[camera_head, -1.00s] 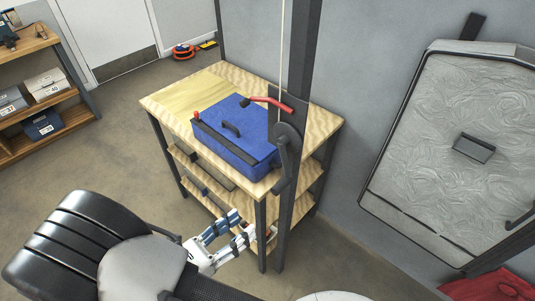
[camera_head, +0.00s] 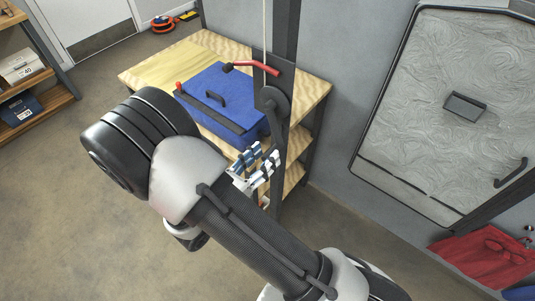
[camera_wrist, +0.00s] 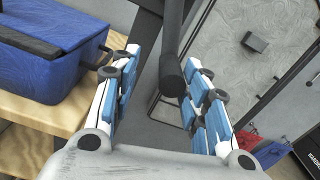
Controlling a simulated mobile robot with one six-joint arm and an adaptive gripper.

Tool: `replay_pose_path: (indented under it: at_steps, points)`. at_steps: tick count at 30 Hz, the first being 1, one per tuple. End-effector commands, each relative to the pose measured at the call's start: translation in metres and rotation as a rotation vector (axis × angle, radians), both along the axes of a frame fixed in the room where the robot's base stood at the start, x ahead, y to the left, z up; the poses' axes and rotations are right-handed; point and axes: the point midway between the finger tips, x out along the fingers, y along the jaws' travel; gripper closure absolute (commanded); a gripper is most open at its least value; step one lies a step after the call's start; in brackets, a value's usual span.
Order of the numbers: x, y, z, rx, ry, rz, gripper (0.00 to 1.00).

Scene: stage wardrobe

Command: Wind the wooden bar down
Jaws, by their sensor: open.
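In the wrist view the dark round crank grip (camera_wrist: 173,75) points toward me, between my two blue-padded fingers. My gripper (camera_head: 258,168) is open, just below the crank in the head view, and the fingers look apart from the grip on both sides. I cannot tell how deep the grip reaches between them. The wooden bar is not in view.
A blue toolbox (camera_head: 222,100) sits on the wooden shelf unit (camera_head: 150,78) left of the post, close to my left finger in the wrist view. A grey framed panel (camera_head: 440,70) stands at the right wall, and red cloth (camera_head: 485,255) lies at lower right. Floor at left is clear.

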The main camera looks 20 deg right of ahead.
Motion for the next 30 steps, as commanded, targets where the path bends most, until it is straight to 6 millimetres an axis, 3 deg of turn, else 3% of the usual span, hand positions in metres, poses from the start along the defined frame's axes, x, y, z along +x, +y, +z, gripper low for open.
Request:
replay_pose_path:
  at_steps: [6,16,30]
  points:
    - [0.012,-0.017,0.0,0.001,0.0,-0.001,0.58]
    - [0.014,-0.019,0.0,0.001,-0.001,0.001,0.57]
    - [0.015,-0.017,0.0,0.003,-0.002,0.007,0.89]
